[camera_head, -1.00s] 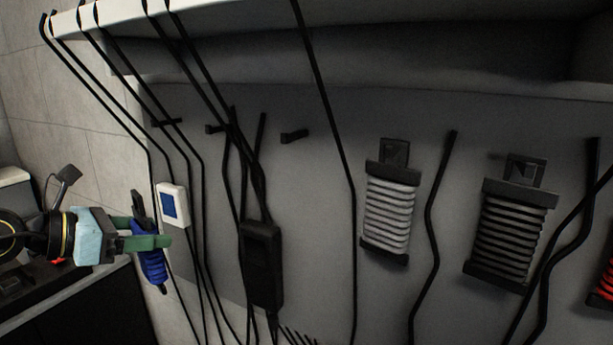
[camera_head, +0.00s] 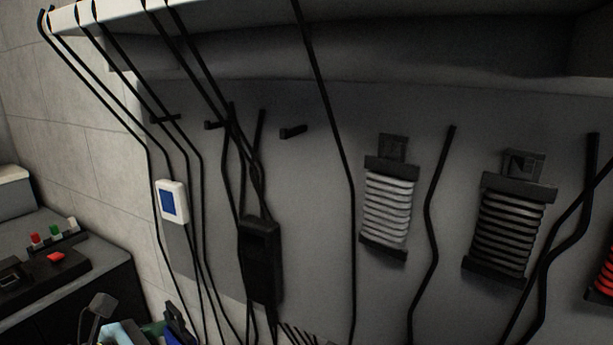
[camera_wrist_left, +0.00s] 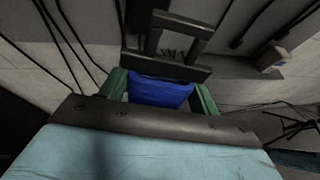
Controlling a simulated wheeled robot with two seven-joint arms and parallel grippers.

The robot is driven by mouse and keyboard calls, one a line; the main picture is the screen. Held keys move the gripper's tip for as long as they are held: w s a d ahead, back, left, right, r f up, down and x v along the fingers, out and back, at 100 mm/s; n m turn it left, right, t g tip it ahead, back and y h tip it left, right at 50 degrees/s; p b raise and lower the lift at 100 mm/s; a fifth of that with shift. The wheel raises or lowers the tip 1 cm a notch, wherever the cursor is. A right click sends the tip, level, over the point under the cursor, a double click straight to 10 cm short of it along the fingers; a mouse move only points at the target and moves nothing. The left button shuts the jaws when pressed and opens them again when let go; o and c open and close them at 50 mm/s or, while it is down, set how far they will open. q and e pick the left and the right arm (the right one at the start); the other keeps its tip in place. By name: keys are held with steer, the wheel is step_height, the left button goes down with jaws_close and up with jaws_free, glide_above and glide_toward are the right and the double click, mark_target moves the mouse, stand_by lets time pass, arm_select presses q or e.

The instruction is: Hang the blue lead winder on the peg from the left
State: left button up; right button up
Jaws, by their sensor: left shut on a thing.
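The blue lead winder (camera_wrist_left: 160,92) is between the green fingers of my left gripper (camera_wrist_left: 158,97) in the left wrist view, its dark frame with a square opening extending beyond the fingers. My left gripper is shut on it. In the head view the winder (camera_head: 178,328) shows only in part at the bottom edge, left of centre, with the gripper mostly cut off. Short black pegs stick out of the grey panel: a left one (camera_head: 166,120), a middle one (camera_head: 215,125) and a right one (camera_head: 293,132). These three hold no winder. My right gripper is not seen.
Black cables hang in front of the left pegs. A white box with a blue face (camera_head: 172,202) and a black box (camera_head: 260,260) hang among them. A white winder (camera_head: 388,210), a black winder (camera_head: 506,235) and part of a red one (camera_head: 606,280) hang to the right.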

arm_select(q)
steer(key=shift+s+a+r+n+t+y, duration=0.1)
steer(key=shift+a+r+n+t+y, duration=0.1)
steer(key=shift+n+t+y, duration=0.35)
steer(key=shift+a+r+n+t+y, duration=0.1)
steer(key=shift+r+n+t+y, duration=0.1)
steer(key=shift+n+t+y, duration=0.3)
